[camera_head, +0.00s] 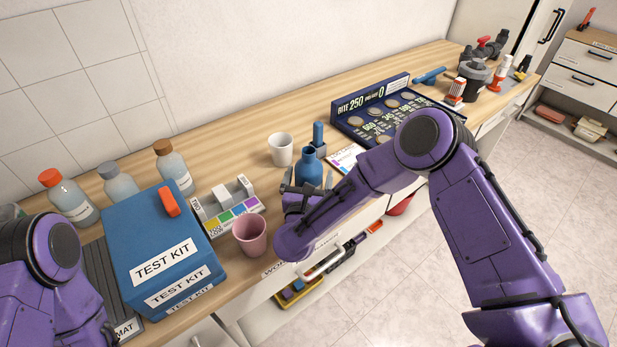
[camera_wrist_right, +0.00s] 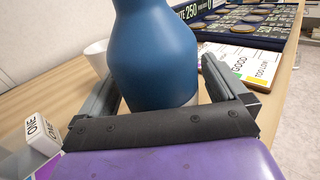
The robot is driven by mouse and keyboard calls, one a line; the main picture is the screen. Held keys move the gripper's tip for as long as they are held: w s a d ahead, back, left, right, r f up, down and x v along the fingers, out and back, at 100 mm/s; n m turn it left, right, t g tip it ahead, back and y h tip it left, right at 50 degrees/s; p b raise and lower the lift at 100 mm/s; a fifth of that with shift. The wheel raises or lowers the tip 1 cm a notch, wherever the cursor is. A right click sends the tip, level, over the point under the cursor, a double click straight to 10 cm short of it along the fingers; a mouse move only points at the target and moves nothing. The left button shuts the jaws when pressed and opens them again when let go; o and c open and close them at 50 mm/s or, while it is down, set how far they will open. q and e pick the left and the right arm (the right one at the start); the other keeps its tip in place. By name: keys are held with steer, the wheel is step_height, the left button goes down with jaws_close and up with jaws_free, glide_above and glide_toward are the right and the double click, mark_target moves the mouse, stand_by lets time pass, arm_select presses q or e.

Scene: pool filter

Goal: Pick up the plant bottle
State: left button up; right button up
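A blue bottle (camera_head: 308,167) with a narrow neck stands upright on the wooden counter. It fills the middle of the right wrist view (camera_wrist_right: 155,60), where its lower part looks white. No plant marking shows on it. My right gripper (camera_head: 303,189) is low at the bottle's near side. In the right wrist view my right gripper (camera_wrist_right: 160,78) has its fingers spread on either side of the bottle. A gap shows at the right finger; contact at the left finger cannot be told. My left arm shows at the left edge, but its gripper is out of view.
A white cup (camera_head: 281,149), a blue block-like tool (camera_head: 318,138) and a pink cup (camera_head: 250,236) stand close by. A colour test holder (camera_head: 228,205) and a blue test kit box (camera_head: 160,245) are to the left. A dark price board (camera_head: 375,112) is behind right.

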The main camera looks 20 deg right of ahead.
steer(key=c, duration=1)
